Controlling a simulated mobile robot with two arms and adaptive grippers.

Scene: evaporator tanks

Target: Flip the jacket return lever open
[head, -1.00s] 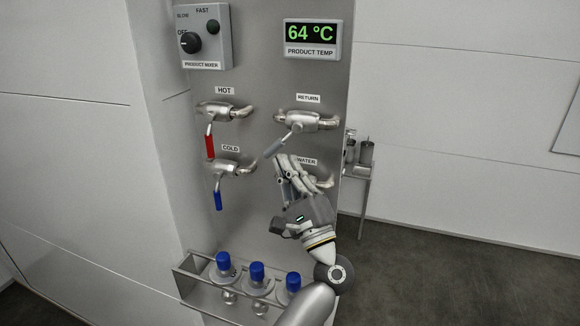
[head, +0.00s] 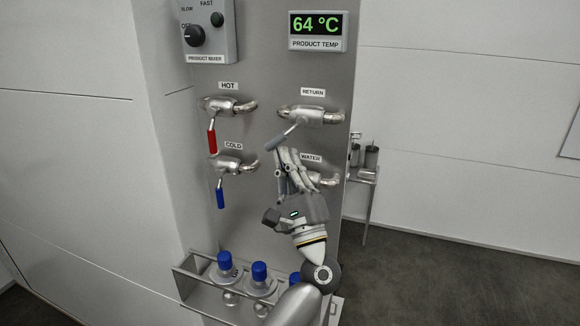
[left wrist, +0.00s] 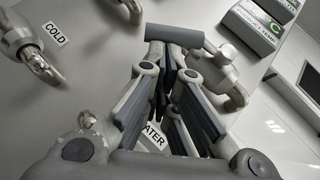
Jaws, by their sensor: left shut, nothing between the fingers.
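The return lever (head: 276,143) has a grey grip and points down and left from the metal return valve (head: 316,115), under the RETURN label (head: 313,92). In the left wrist view its grip (left wrist: 174,35) crosses just beyond the fingertips. My left gripper (head: 284,153) is shut and empty, its fingertips close below the grip; I cannot tell whether they touch it. The gripper also shows in the left wrist view (left wrist: 168,54). My right gripper is not in view.
The water valve (head: 327,180) is partly hidden behind my left gripper. To the left are the red hot lever (head: 212,141) and blue cold lever (head: 220,197). Below, a metal rack (head: 190,272) holds blue-capped flasks. A small side shelf (head: 364,178) stands right of the panel.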

